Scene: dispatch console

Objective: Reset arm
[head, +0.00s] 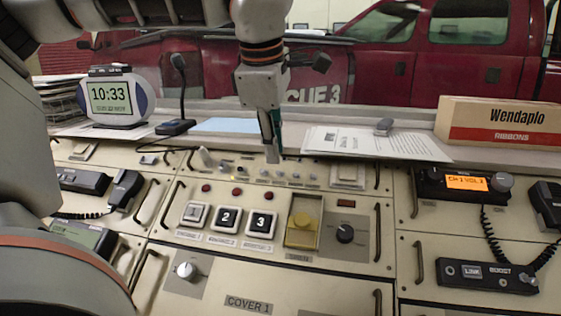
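My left gripper (272,157) hangs pointing down over the console (340,287), in front of the back row of small switches. Its fingers show close together from this side, and I cannot tell whether they are open or shut. Nothing shows held in it. It hides a little of the switch row behind it. My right gripper is not in view.
A clock (112,98), a desk microphone (178,95), papers (375,143) and a Wendaplo box (500,122) stand on the back ledge. Radios with coiled cords (463,183) sit at the right. Metal handles (418,262) stick up from the panels.

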